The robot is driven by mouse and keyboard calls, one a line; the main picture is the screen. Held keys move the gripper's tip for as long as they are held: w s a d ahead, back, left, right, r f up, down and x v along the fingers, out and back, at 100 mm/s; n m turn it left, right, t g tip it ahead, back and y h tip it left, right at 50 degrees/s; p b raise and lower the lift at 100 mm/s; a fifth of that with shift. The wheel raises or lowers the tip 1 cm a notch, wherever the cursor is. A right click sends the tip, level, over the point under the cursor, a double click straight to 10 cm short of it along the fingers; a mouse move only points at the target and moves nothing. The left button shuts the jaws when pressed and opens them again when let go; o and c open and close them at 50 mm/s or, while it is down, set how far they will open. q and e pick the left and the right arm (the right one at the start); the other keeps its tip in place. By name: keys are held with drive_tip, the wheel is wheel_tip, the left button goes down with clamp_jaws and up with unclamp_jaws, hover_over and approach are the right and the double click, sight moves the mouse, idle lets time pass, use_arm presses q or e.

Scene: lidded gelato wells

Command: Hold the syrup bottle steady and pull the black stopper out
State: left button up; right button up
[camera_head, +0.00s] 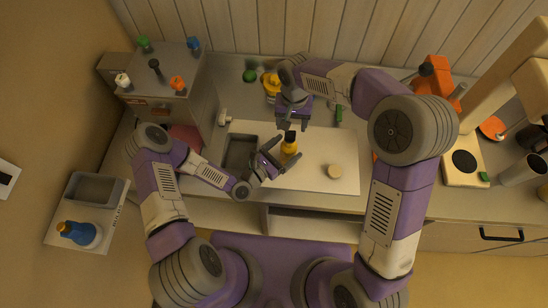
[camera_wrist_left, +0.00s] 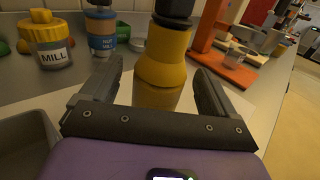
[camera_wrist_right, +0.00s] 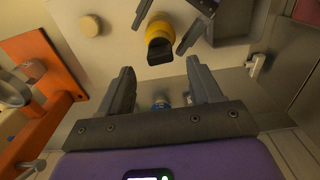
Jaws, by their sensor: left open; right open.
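The syrup bottle (camera_head: 289,147) is yellow and stands upright on the white board, with a black stopper (camera_head: 290,136) in its top. My left gripper (camera_head: 284,156) is open, with its fingers on either side of the bottle's body; in the left wrist view the bottle (camera_wrist_left: 161,75) stands between the fingertips, with gaps visible. My right gripper (camera_head: 292,123) is open and empty, behind and above the bottle. In the right wrist view the black stopper (camera_wrist_right: 160,50) and yellow bottle (camera_wrist_right: 159,30) lie beyond the fingertips, and the left gripper's fingers show beside them.
The white board (camera_head: 335,150) carries a round tan disc (camera_head: 334,171) at right. A dark sunken well (camera_head: 240,153) lies left of the bottle. A yellow MILL jar (camera_wrist_left: 48,42) and a blue-labelled bottle (camera_wrist_left: 101,32) stand behind. An orange appliance (camera_wrist_left: 237,65) stands at back right.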

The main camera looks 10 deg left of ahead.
use_arm(q)
drive_tip(key=shift+x, duration=1.8)
drive_tip(key=c, duration=1.1)
drive_tip(key=shift+c, duration=0.2)
drive_tip(key=shift+s+f, duration=0.1)
drive_tip(key=shift+f, duration=0.1)
use_arm(e)
drive_tip(key=shift+f, duration=0.1)
use_arm(q)
drive_tip(key=o, duration=0.6)
drive_tip(key=shift+c, duration=0.2)
drive_tip(key=c, duration=0.6)
